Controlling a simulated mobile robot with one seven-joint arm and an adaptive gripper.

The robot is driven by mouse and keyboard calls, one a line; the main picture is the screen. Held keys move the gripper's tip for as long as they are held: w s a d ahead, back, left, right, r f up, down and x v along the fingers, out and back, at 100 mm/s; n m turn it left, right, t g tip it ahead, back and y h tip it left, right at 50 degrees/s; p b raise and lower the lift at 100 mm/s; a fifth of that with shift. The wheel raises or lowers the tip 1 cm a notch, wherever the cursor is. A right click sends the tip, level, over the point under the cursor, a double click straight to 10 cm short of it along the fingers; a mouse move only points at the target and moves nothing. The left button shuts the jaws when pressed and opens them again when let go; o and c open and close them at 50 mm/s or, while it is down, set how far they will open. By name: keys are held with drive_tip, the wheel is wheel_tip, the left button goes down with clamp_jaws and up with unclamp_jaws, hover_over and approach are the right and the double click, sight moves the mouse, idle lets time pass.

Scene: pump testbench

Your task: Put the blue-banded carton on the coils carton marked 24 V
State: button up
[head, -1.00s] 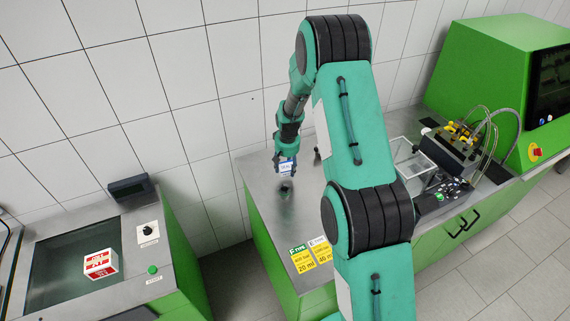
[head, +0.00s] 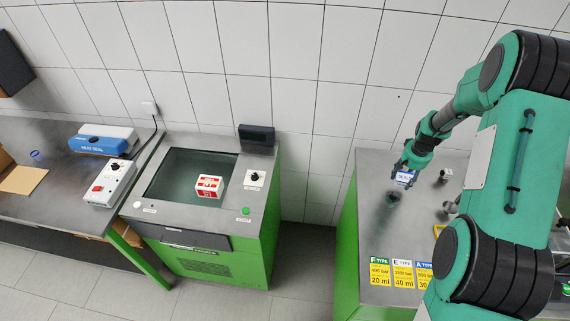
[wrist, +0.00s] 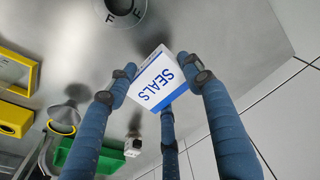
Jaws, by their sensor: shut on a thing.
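A small white carton with a blue band, lettered SEALS (wrist: 160,78), is held between the fingers of my gripper (wrist: 165,85). In the head view the same carton (head: 404,178) hangs at the end of my arm, just above the bench top, with my gripper (head: 408,166) over it. A red and white carton (head: 209,186) sits on the glass-like panel of the green machine at the left. Its lettering is too small to read, so I cannot tell whether it is the coils carton marked 24 V.
The steel bench (head: 372,218) carries yellow type cards (head: 403,274) at its front. A gap separates it from the green machine (head: 257,235), which has a dark display (head: 257,135) at its back. A blue heat sealer (head: 100,142) stands on the far-left table.

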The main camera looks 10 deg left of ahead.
drive_tip(key=shift+a, duration=0.1)
drive_tip(key=s+a+r, duration=0.1)
drive_tip(key=s+a, duration=0.1)
drive_tip(key=a, duration=3.7)
drive_tip(key=s+a, duration=0.6)
drive_tip(key=a, duration=0.4)
drive_tip(key=s+a+r+n, duration=0.1)
drive_tip(key=s+a, duration=0.5)
drive_tip(key=a, duration=0.4)
drive_tip(key=s+a+g, duration=0.1)
drive_tip(key=s+a, duration=0.6)
drive_tip(key=a, duration=0.4)
drive_tip(key=shift+r+n, duration=0.3)
drive_tip(key=shift+r, duration=0.05)
hover_over(208, 182)
drive_tip(key=shift+w+f+p, duration=0.1)
drive_tip(key=shift+f+p, duration=0.3)
drive_tip(key=shift+f, duration=0.35)
